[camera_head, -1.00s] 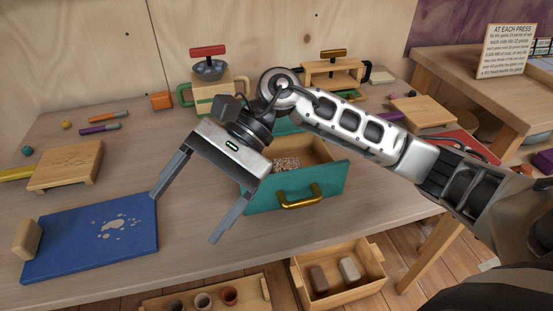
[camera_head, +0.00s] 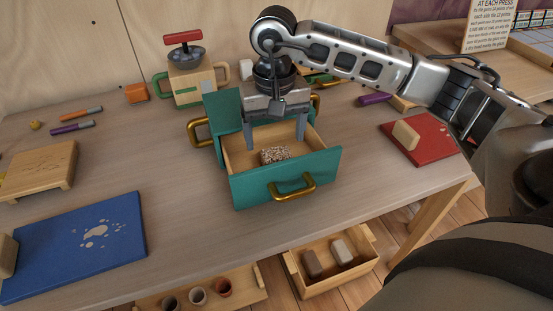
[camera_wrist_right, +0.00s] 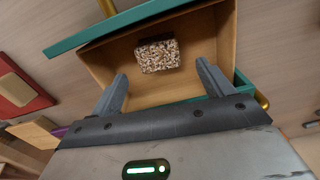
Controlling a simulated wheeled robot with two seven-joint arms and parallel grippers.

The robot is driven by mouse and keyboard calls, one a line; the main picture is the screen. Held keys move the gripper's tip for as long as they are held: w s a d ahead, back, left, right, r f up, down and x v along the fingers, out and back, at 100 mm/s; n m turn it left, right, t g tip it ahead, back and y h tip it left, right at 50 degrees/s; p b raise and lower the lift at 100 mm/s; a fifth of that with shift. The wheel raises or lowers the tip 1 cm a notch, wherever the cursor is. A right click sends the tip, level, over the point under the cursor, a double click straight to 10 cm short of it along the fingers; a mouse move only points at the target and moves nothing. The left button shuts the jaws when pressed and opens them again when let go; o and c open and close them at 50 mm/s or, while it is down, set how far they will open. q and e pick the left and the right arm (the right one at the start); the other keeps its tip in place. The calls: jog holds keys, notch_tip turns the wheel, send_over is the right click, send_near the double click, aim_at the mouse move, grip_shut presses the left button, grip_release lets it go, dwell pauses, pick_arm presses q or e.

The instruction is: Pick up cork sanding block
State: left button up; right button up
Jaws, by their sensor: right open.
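The cork sanding block (camera_head: 275,154) is a speckled brown-and-white block lying inside the open drawer (camera_head: 262,188). The drawer has a teal front, pale wooden sides and a brass handle. My right gripper (camera_head: 275,143) is open and points down over the drawer, with its fingers at or just above the back part. In the right wrist view the block (camera_wrist_right: 158,56) lies on the drawer floor, a little beyond the fingertips (camera_wrist_right: 162,70) and roughly centred between them. Nothing is between the fingers. My left gripper is not in view.
A blue board (camera_head: 75,245) and a wooden stand (camera_head: 40,170) are on the left. A red board (camera_head: 425,145) with a tan block (camera_head: 406,135) is on the right. A crate (camera_head: 335,280) sits below the table edge.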

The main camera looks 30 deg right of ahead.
aim_at(277, 152)
jog(key=shift+s+f+p, duration=0.15)
jog(key=shift+s+f, duration=0.05)
jog(key=shift+f, duration=1.3)
jog(key=shift+s+f+p, duration=0.15)
jog(key=shift+f, duration=1.35)
jog(key=c, duration=1.1)
